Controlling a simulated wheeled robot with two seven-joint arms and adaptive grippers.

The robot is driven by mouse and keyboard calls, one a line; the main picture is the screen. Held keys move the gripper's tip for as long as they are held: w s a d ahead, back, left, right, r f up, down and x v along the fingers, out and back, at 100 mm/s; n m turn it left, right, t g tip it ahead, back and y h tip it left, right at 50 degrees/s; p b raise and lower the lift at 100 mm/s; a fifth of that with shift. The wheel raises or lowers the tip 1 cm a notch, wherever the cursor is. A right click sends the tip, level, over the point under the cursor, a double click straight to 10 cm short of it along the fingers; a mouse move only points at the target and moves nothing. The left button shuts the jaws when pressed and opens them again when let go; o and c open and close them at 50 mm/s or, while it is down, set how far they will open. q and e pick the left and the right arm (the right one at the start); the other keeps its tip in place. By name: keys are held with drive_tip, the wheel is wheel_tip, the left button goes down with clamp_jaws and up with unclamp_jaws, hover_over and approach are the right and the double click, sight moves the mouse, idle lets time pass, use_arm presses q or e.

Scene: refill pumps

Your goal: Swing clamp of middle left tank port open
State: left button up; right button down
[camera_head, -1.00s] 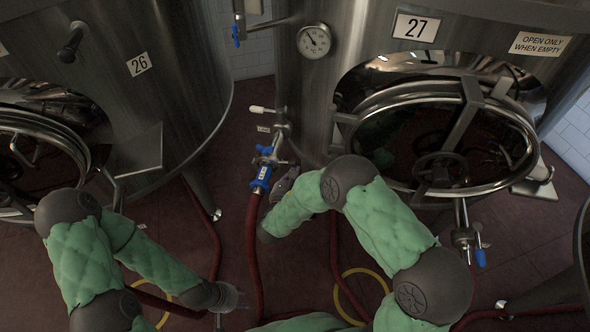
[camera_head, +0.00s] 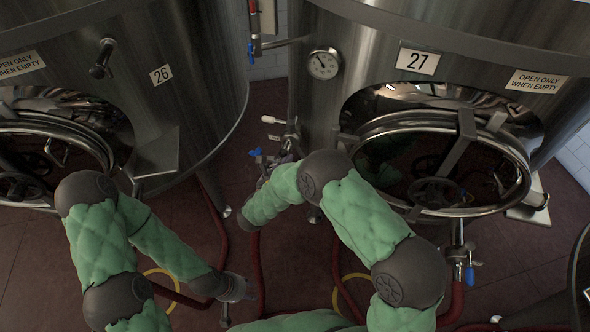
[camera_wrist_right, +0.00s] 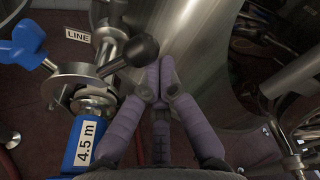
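The tank port (camera_head: 288,138) juts from the left side of tank 27, with a white-tipped handle above. In the right wrist view its metal clamp (camera_wrist_right: 85,72) is around the joint above a blue hose fitting (camera_wrist_right: 85,143) marked "4.5 m". A blue wing nut (camera_wrist_right: 25,45) is at the clamp's left, and a black ball knob (camera_wrist_right: 140,48) is at the right. My right gripper (camera_wrist_right: 161,72) is shut and empty, its fingertips just right of and below the knob; contact is unclear. My left gripper (camera_head: 240,288) hangs low, away from the port; its fingers are unclear.
Tank 26 (camera_head: 200,100) stands left and tank 27 (camera_head: 350,100) right, with a floor gap between. A round hatch (camera_head: 440,165) and a lower valve (camera_head: 462,262) are on tank 27. Red hoses (camera_head: 345,280) run over the floor. A "LINE" tag (camera_wrist_right: 78,35) is behind the clamp.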

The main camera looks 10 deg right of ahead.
use_arm(q)
drive_tip(key=shift+s+r+p, duration=0.25)
drive_tip(key=shift+r+p, duration=0.6)
drive_tip(key=shift+r, duration=0.25)
use_arm(e)
drive_tip(key=w+a+r+n, duration=0.1)
drive_tip(key=w+a+n, duration=0.2)
drive_tip(key=a, duration=0.3)
drive_tip(key=w+a+r+n, duration=0.2)
drive_tip(key=w+a+n, duration=0.2)
drive_tip(key=a, duration=0.3)
drive_tip(key=shift+r+n+t+h, duration=0.3)
drive_tip(key=shift+t+h, duration=0.1)
drive_tip(key=shift+w, duration=0.1)
use_arm(q)
drive_tip(key=shift+r, duration=0.15)
use_arm(e)
drive_tip(key=shift+r, duration=0.1)
